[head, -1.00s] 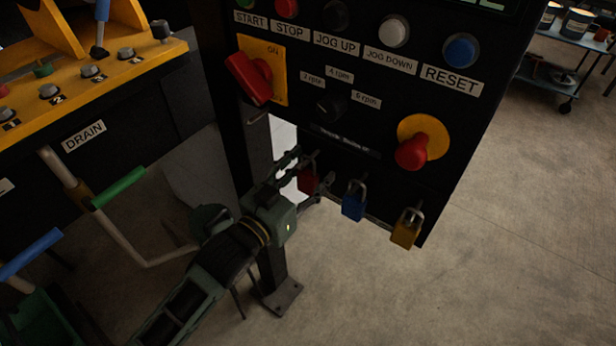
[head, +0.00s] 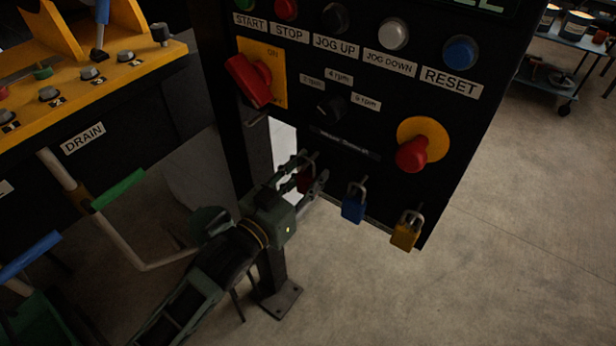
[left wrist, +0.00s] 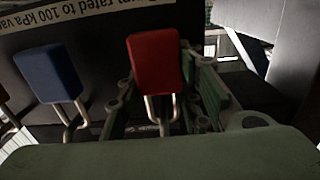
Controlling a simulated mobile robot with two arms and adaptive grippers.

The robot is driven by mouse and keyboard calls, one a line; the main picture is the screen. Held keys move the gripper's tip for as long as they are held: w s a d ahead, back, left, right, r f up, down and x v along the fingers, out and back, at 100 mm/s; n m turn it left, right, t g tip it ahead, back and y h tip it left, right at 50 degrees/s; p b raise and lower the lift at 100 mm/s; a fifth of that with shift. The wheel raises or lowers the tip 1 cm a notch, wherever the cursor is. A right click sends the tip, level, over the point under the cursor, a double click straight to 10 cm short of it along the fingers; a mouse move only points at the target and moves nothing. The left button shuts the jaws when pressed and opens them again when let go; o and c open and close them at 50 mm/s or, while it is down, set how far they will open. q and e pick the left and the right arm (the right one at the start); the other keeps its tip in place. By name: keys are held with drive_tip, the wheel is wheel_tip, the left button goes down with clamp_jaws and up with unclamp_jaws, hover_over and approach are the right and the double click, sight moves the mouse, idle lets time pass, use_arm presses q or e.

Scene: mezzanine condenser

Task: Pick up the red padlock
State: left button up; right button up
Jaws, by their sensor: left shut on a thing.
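The red padlock (head: 307,181) hangs at the lower left of the black control panel, largely hidden by my fingers in the head view. In the left wrist view the red padlock (left wrist: 155,63) shows its red body and metal shackle between my fingers. My left gripper (head: 309,178) is shut on the red padlock, which is still at the panel's lower edge. My right gripper is not in view.
A blue padlock (head: 354,205) and a yellow padlock (head: 405,231) hang to the right along the panel (head: 375,165). A red emergency knob (head: 411,155) and a red rotary switch (head: 248,80) sit above. Open floor (head: 510,230) lies right.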

use_arm(q)
drive_tip(key=shift+r, duration=0.75)
drive_tip(key=b+v, duration=0.4)
drive_tip(key=v, duration=1.4)
drive_tip(key=shift+r, duration=0.15)
drive_tip(key=r+p+v, duration=0.1)
drive_tip(key=p+v, duration=0.4)
drive_tip(key=v, duration=0.2)
drive_tip(key=shift+s+a+r, duration=0.2)
drive_tip(key=shift+s+r, duration=0.05)
drive_tip(key=shift+r, duration=0.15)
idle(0.9)
